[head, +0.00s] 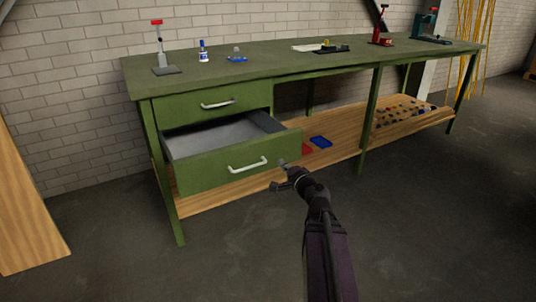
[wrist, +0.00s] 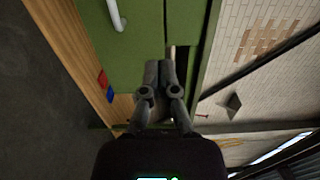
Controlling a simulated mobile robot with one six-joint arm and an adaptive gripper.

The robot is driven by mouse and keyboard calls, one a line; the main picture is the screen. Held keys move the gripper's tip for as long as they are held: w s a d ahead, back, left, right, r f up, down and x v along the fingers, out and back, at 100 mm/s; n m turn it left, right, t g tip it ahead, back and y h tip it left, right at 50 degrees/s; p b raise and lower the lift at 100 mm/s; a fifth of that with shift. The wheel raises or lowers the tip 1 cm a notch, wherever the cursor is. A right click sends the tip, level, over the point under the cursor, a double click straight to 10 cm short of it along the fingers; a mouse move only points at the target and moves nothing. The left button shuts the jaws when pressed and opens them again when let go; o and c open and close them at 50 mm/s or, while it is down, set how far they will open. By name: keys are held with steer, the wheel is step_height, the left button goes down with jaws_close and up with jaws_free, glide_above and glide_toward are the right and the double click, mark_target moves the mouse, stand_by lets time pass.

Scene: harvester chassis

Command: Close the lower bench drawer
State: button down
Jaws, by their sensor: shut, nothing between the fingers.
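The lower bench drawer (head: 225,168) is pulled well out of the green workbench. Its grey inside shows, and a pale bar handle (head: 248,165) is on its green front. The upper drawer (head: 210,101) is shut.
A red tray (head: 307,149) and a blue tray (head: 320,141) lie on the wooden lower shelf (head: 345,145). A bench leg (head: 368,120) stands to the right. Small tools and a bottle (head: 203,52) stand on the bench top. The floor in front is clear.

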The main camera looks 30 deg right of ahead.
mark_target(260, 143)
steer(key=w, duration=1.3)
steer(key=shift+a, duration=0.2)
steer(key=shift+w, duration=0.45)
steer(key=shift+a, duration=0.3)
steer(key=shift+w+d, duration=0.1)
steer(key=shift+d, duration=0.05)
steer(key=shift+w+d, duration=0.1)
steer(key=shift+w, duration=0.5)
steer(key=w, duration=2.6)
steer(key=shift+w+a, duration=0.25)
steer(key=shift+a, duration=0.2)
